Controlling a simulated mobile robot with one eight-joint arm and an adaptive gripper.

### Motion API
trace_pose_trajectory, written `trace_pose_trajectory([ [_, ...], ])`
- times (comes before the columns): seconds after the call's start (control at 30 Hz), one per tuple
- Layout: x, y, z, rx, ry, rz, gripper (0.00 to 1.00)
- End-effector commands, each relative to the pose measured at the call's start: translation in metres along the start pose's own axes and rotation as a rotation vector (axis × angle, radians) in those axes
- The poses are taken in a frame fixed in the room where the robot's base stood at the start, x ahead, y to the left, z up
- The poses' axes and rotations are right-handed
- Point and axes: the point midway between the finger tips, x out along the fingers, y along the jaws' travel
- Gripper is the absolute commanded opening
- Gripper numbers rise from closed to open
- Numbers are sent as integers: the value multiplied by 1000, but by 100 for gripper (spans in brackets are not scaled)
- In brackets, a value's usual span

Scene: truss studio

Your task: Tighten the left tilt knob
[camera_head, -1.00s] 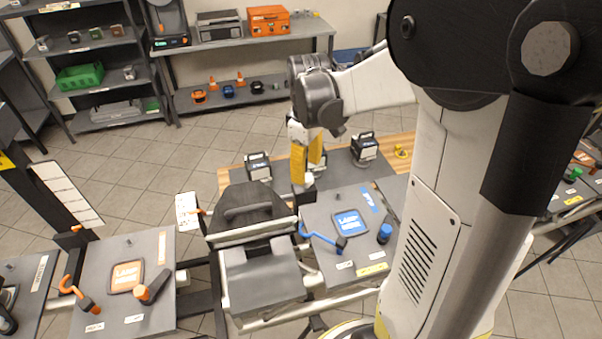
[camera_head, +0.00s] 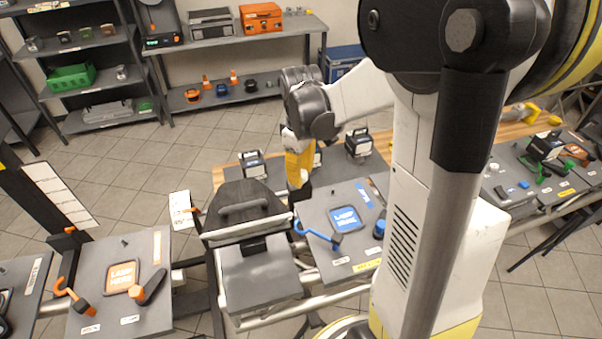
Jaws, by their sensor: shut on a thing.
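The grey lamp-like unit (camera_head: 245,205) stands mid-scene with a handle on its tilted dark top. A small orange lever-like part (camera_head: 196,210) shows at its left side, beside a white card; it may be the left tilt knob, but I cannot tell for sure. My gripper (camera_head: 298,182), with yellow fingers, points down at the unit's back right, above the near edge of the bench. It looks closed around a small dark thing (camera_head: 300,197); what that thing is I cannot tell. The unit's right side is partly hidden.
A blue-marked panel (camera_head: 348,217) with a blue hook lies right of the unit. An orange-marked panel (camera_head: 122,277) with an orange hook and an orange-ended black handle lies left. Black boxes (camera_head: 253,164) stand behind. Shelves (camera_head: 230,85) line the back; tiled floor is free.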

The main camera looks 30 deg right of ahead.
Motion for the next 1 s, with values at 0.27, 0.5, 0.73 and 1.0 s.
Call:
trace_pose_trajectory([
  [0.27, 1, 0, 0, 108, 0, 0, 0],
  [0.5, 1, 0, 0, 306, 0, 0, 0],
  [0.73, 1, 0, 0, 526, 0, 0, 0],
  [1.0, 1, 0, 0, 782, 0, 0, 0],
])
